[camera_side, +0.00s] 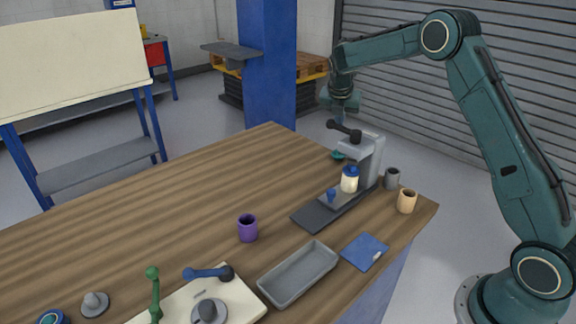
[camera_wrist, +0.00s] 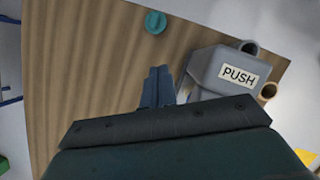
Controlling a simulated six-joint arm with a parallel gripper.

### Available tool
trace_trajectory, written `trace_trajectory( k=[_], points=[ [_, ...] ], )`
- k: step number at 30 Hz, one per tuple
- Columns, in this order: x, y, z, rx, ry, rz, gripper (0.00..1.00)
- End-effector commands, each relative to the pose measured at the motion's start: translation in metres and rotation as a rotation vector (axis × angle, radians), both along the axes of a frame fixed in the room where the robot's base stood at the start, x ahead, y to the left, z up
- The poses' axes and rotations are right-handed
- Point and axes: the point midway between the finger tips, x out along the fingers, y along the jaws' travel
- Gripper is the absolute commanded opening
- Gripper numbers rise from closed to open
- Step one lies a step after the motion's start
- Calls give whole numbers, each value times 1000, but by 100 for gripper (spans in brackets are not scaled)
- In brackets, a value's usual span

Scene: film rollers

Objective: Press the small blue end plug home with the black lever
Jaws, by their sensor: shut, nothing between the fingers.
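A grey press (camera_side: 372,146) stands at the table's far right corner on a dark base plate (camera_side: 308,217). Its black lever (camera_side: 345,131) sticks out to the left from the top. A cream roller (camera_side: 349,184) with a blue top (camera_side: 350,171) stands upright under the press head. A smaller blue piece (camera_side: 331,195) is beside it on the base; I cannot tell which blue part is the end plug. My gripper (camera_side: 340,118) is shut and empty, above the lever's ball end. In the wrist view its fingers (camera_wrist: 158,88) are together left of the PUSH-labelled press head (camera_wrist: 222,68); the lever is not discernible there.
A grey cup (camera_side: 392,178) and tan cup (camera_side: 407,201) stand right of the press. A teal round piece (camera_wrist: 155,22) lies behind it. A purple cup (camera_side: 247,228), grey tray (camera_side: 298,273) and blue pad (camera_side: 364,252) are nearer.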

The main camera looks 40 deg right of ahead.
Motion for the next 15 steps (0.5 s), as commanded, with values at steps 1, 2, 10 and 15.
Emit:
trace_trajectory(
  k=[1,2,10,15],
  points=[
    [0,0,0,0,0,0,0],
    [0,0,0,0,0,0,0],
    [1,4,0,0,0,1,0],
    [1,10,0,0,0,1,0]
  ],
)
